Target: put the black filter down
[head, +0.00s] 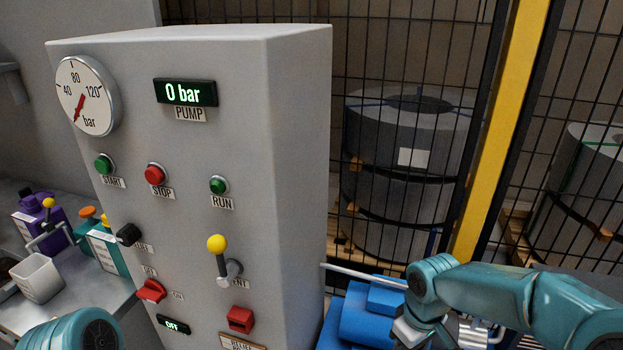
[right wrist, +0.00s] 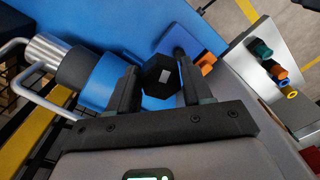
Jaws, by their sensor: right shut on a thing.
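The black filter (right wrist: 160,72) shows in the right wrist view as a black six-sided piece with a small pale mark on its face. My right gripper (right wrist: 160,84) is shut on it, one dark finger on each side. The filter is in front of a blue surface, and I cannot tell whether it touches anything there. In the head view the filter cannot be made out. My left gripper is out of view; only a rounded teal part of my left arm shows at the bottom left.
A grey pump cabinet (head: 290,150) with a gauge, buttons and levers fills the middle. Blue machinery (head: 365,315) stands to its right, low down. A bench (head: 75,305) with bottles and a white cup (head: 38,278) is at left. A mesh fence and yellow post (head: 500,130) close off steel coils.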

